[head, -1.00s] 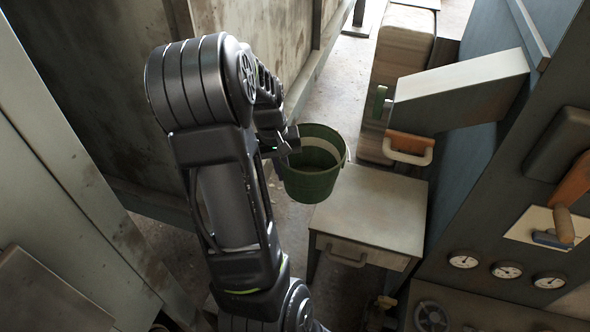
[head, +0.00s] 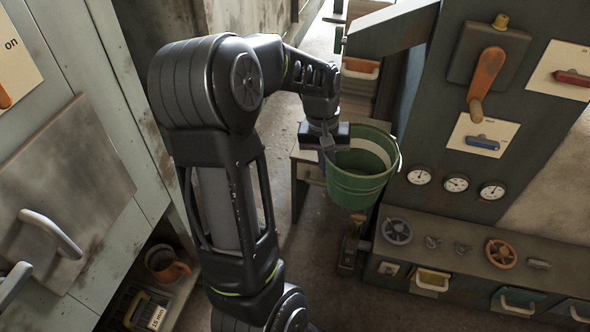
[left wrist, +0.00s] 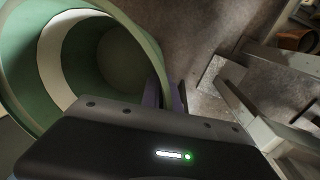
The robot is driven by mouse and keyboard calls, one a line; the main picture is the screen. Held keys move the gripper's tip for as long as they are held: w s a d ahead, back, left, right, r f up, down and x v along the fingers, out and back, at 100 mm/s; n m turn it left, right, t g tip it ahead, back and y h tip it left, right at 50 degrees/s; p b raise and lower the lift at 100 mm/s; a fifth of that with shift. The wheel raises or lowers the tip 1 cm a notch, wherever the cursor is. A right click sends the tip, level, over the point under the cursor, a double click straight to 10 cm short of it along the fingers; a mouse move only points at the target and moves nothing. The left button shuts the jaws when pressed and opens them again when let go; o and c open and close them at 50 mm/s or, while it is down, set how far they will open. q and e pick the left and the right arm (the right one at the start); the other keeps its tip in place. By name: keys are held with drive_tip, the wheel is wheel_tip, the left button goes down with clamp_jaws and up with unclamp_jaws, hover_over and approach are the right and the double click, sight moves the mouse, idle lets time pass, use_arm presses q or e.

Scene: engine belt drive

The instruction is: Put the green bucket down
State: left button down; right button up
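The green bucket (head: 358,185) has a pale band inside and looks empty; it hangs roughly upright. My left gripper (head: 327,148) is at the bucket's left rim, and its fingers pinch the bucket wall. The left wrist view shows the open mouth of the bucket (left wrist: 50,62) at upper left, with the gripper's fingers (left wrist: 165,97) against its rim. The bucket appears to be off the floor (head: 300,245), though the gap beneath it is hard to judge. My right gripper is not in view.
A small table (head: 309,166) is partly hidden behind the gripper and bucket. A grey panel with gauges (head: 455,184) and an orange lever stands to the right, above a ledge with handwheels (head: 398,231). Cabinets line the left, with a brown pot (head: 166,264) low down.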

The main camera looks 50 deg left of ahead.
use_arm(q)
drive_tip(key=w+d+r+m, duration=0.3)
drive_tip(key=w+d, duration=0.2)
drive_tip(key=d, duration=0.3)
drive_tip(key=w+d+r+m, duration=0.2)
drive_tip(key=w+d, duration=0.3)
drive_tip(key=d, duration=0.3)
drive_tip(key=w+d+r+m+g, duration=0.1)
drive_tip(key=w+d+r+m, duration=0.2)
drive_tip(key=w+d+r, duration=0.2)
drive_tip(key=d, duration=0.3)
drive_tip(key=shift+d+m, duration=0.3)
